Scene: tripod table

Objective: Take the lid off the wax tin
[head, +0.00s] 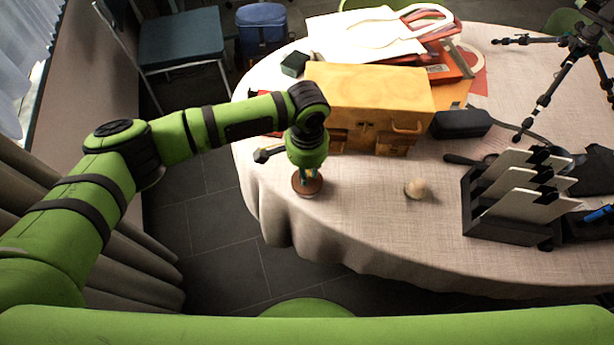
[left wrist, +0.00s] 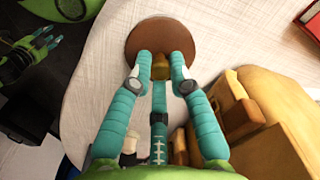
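The wax tin (head: 309,196) stands upright on the near left part of the table, close to the cloth's edge. Its round brown lid (head: 299,187) is on top; in the left wrist view the lid (left wrist: 160,32) hides the tin's body. A small brass-coloured knob (left wrist: 160,70) rises from the lid's middle. My left gripper (head: 307,174) points down onto the lid from above. In the left wrist view its turquoise fingertips (left wrist: 161,62) press in on both sides of the knob, with no clear gap.
A yellow wooden cabinet (head: 368,92) stands right behind my left gripper. A small pale round object (head: 416,188) lies to the right, and a black rack with pale plates (head: 512,200) stands further right. A tripod (head: 560,75) stands at the back right. Cloth between tin and rack is mostly clear.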

